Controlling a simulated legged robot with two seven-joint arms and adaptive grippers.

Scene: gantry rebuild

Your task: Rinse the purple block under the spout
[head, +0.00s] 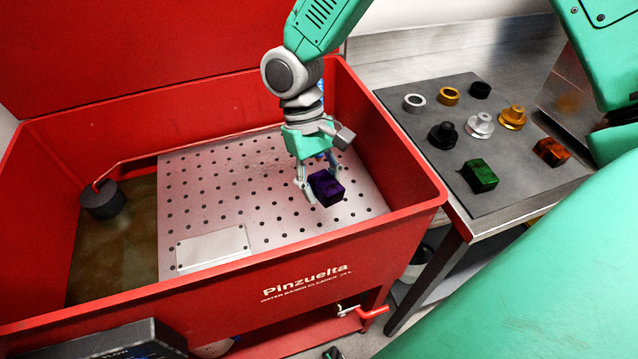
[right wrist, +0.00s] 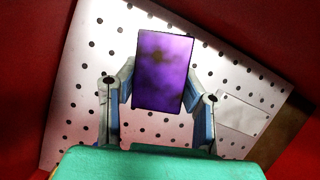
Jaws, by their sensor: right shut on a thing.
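The purple block (head: 329,190) is a dark, mottled cube in the head view, over the right part of the perforated plate inside the red washer. My right gripper (head: 320,186) reaches down from above and is shut on it. In the right wrist view the purple block (right wrist: 163,62) sits between the fingertips of the right gripper (right wrist: 160,92), its face bright purple. It appears to be held above the plate; the gap is hard to judge. I cannot make out a spout opening; a thin red pipe (head: 130,160) runs along the inside back wall. My left gripper is not in view.
The red washer tub (head: 410,205) has raised walls around the perforated plate (head: 205,180). A dark round fitting (head: 103,199) stands in the brownish basin at left. On the bench to the right, a grey mat (head: 425,100) holds several rings, flanged parts and blocks.

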